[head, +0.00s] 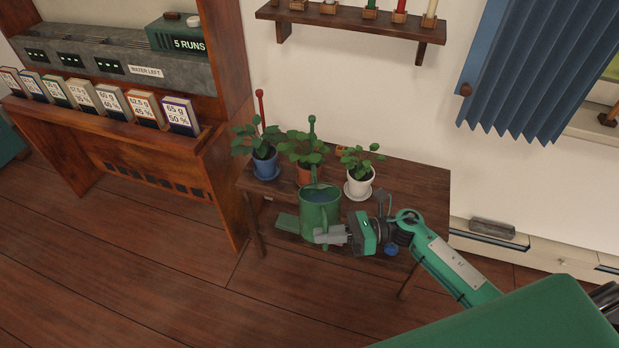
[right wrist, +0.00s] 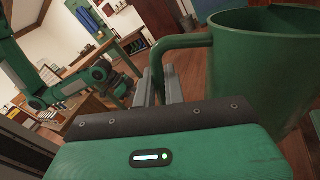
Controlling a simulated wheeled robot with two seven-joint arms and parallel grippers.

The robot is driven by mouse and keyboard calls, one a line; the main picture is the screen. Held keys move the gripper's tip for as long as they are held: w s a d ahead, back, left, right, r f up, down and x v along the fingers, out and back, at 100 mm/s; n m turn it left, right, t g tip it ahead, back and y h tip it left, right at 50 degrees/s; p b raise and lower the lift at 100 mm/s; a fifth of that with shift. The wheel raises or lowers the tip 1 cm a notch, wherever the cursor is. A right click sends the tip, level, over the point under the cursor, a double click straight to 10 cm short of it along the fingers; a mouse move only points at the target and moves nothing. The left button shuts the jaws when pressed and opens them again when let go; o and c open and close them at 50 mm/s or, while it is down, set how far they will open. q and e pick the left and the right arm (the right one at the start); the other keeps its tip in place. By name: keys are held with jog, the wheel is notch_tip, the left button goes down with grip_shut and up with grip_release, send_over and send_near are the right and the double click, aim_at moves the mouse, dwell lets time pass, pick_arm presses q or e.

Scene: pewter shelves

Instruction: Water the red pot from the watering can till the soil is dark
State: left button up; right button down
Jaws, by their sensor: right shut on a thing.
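The red pot (head: 309,175), terracotta-coloured, stands in the middle of a row of three plants on a small wooden table (head: 415,185). Leaves hide its soil, so its shade cannot be told. I cannot tell whether the can touches the table. My right gripper (head: 325,236) is shut on the can's handle; the handle (right wrist: 157,62) and can body (right wrist: 255,65) also show in the right wrist view.
A blue pot (head: 265,167) stands left and a white pot (head: 359,187) right of the red pot. A wooden cabinet with cards (head: 180,117) is at left; a wall shelf (head: 350,20) hangs above.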

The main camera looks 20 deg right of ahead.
notch_tip(320, 180, down, 11)
jog(key=n+b, duration=0.4)
jog(key=b, duration=1.1)
jog(key=shift+w, duration=0.25)
jog(key=shift+r, duration=0.25)
jog(key=shift+r+p, duration=1.25)
jog(key=shift+r, duration=1.1)
